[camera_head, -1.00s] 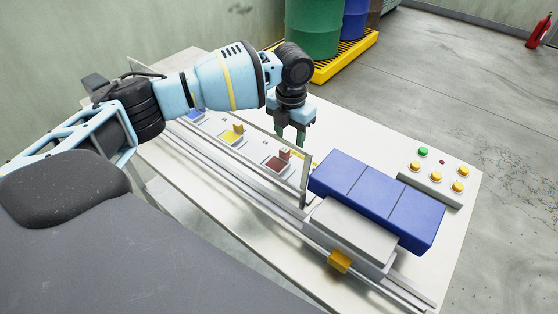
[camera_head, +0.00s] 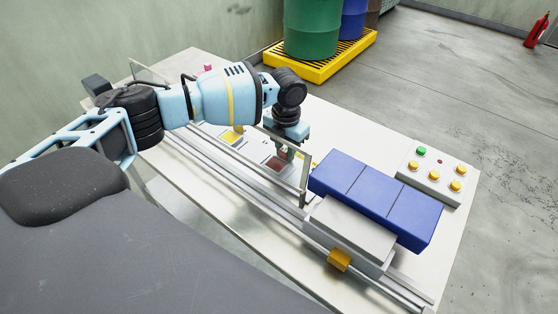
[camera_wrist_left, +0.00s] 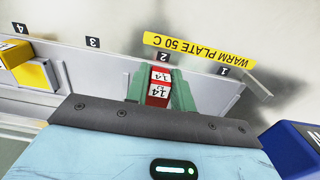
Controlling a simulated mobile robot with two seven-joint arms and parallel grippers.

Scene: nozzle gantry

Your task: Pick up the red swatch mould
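The red swatch mould (camera_head: 278,163) sits on the table in the head view, partly hidden by my left gripper (camera_head: 289,152). The left wrist view shows its red upright part (camera_wrist_left: 159,88), with white labels reading 14, in front of the number 2 tag. The green fingers of my left gripper (camera_wrist_left: 160,92) stand on either side of that part. They look very close to it; I cannot tell whether they press on it. My right gripper is in neither view.
A yellow mould (camera_head: 232,135) sits left of the red one. A clear-sided frame (camera_head: 305,180) and rail run along the near side. A blue block (camera_head: 375,195) stands to the right, with a button box (camera_head: 437,177) beyond. A yellow "WARM PLATE 50 C" sign (camera_wrist_left: 200,56) is behind.

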